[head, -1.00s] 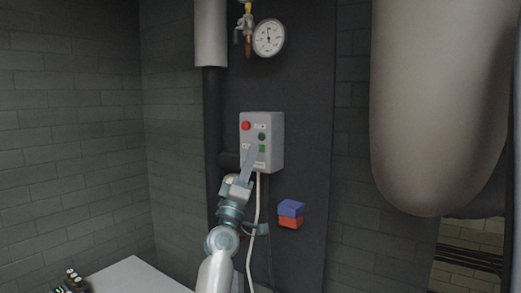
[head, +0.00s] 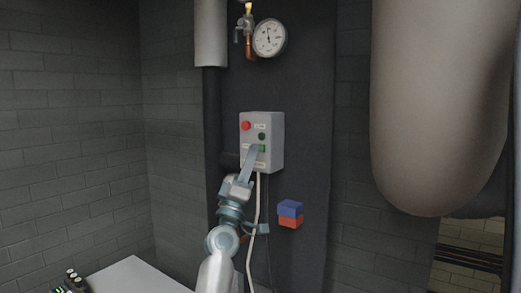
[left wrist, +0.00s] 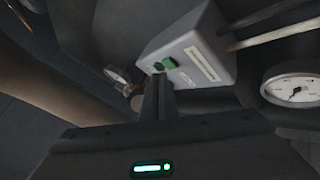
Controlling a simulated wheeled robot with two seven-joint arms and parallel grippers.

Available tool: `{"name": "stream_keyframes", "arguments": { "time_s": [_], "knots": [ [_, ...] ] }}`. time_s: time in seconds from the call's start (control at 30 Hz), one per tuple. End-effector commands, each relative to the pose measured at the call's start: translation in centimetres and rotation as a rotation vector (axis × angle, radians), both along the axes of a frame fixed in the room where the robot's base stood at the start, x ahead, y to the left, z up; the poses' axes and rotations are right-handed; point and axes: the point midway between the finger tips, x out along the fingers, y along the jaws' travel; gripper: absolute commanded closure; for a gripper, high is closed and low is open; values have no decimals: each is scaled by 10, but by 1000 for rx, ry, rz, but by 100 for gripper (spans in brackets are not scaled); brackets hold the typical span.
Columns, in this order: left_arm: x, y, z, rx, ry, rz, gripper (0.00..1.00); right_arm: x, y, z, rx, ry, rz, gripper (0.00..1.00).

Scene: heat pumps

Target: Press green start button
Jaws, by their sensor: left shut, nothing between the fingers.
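A pale grey control box (head: 276,140) is mounted on the dark panel. In the left wrist view the shut fingers (left wrist: 157,82) point at the box (left wrist: 205,40), close to a green button (left wrist: 169,64). I cannot tell whether they touch it. My right gripper is not in view.
A pressure gauge (head: 269,38) and brass valve hang above the box. A white cable (head: 257,220) runs down from it. A blue and red block (head: 290,214) sits at lower right. A large beige cylinder (head: 440,100) fills the right side.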

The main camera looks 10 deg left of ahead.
Motion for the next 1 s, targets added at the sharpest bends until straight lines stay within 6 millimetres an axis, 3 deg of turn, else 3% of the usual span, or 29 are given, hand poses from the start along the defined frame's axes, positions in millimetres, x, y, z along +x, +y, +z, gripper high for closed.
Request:
{"name": "stream_keyframes", "arguments": {
  "time_s": [1.0],
  "knots": [
    [10,-4,0,0,0,0,100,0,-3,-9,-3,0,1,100]
  ]
}}
